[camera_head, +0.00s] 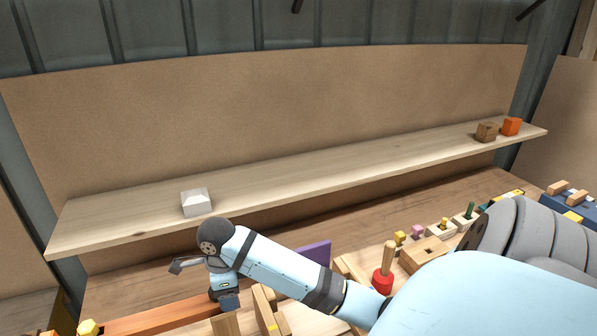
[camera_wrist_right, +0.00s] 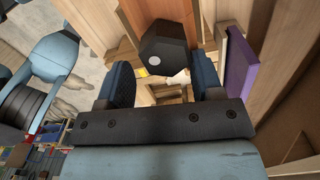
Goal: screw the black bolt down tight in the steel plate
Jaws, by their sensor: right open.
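The black bolt (camera_wrist_right: 168,52) shows in the right wrist view as a dark hexagonal head with a pale spot on one face. My right gripper (camera_wrist_right: 162,80) is open, with one blue finger to either side of the bolt's line in the picture. I see gaps between the fingers and the bolt and cannot tell if it lies fully between them. In the head view my right gripper (camera_head: 228,299) points down at the bench among wooden pieces, and the bolt is not made out there. I cannot make out the steel plate. My left gripper is not in view.
A purple board (camera_wrist_right: 241,68) stands close beside the right gripper, with wooden beams around it. In the head view a red-based wooden peg (camera_head: 383,282) and several small blocks lie to the right. A shelf (camera_head: 320,175) at the back holds a white block (camera_head: 196,203).

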